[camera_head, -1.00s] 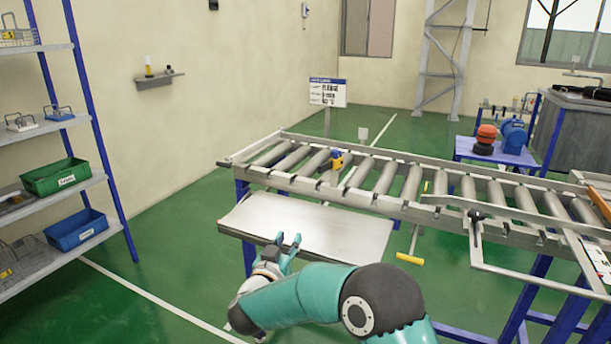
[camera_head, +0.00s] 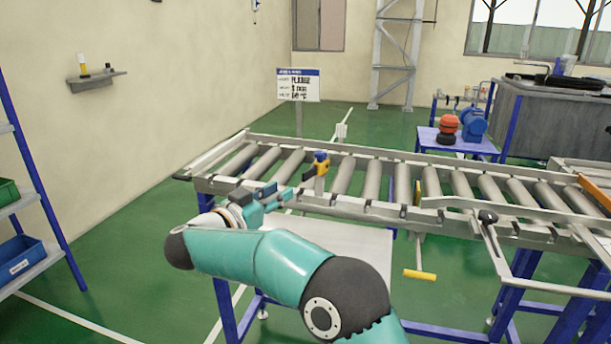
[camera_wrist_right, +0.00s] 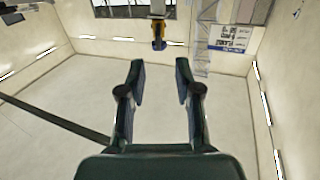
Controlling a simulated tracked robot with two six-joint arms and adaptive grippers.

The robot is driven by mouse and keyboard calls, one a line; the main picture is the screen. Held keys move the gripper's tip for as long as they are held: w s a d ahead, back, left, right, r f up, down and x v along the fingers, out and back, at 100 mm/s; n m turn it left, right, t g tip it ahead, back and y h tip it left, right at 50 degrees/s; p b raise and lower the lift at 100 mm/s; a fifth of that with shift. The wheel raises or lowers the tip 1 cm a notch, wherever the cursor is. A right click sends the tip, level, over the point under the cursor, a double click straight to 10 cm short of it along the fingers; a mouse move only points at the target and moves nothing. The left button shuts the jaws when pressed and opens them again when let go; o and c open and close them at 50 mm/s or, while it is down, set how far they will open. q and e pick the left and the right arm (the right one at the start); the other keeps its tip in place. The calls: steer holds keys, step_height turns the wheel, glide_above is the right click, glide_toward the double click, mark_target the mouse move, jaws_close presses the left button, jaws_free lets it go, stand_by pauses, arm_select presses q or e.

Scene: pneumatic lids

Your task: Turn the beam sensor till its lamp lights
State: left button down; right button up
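The beam sensor (camera_head: 320,160), a small yellow and blue unit, stands at the near rail of the roller conveyor in the head view. It also shows small at the top middle of the right wrist view (camera_wrist_right: 159,32). I cannot make out a lit lamp on it. My right gripper (camera_head: 281,193) is just left of the sensor and apart from it. The right wrist view shows its two fingers (camera_wrist_right: 160,70) spread with nothing between them. My left gripper is not in view.
The roller conveyor (camera_head: 228,184) runs across the middle, with a pale sheet-like shelf (camera_head: 345,241) below it. A yellow-ended handle (camera_head: 420,274) hangs in front. Shelving (camera_head: 40,185) is at left.

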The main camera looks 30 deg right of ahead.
mark_target(303, 178)
steer(key=x, duration=1.1)
steer(key=shift+s+p, duration=0.15)
steer(key=shift+p, duration=0.2)
jaws_close()
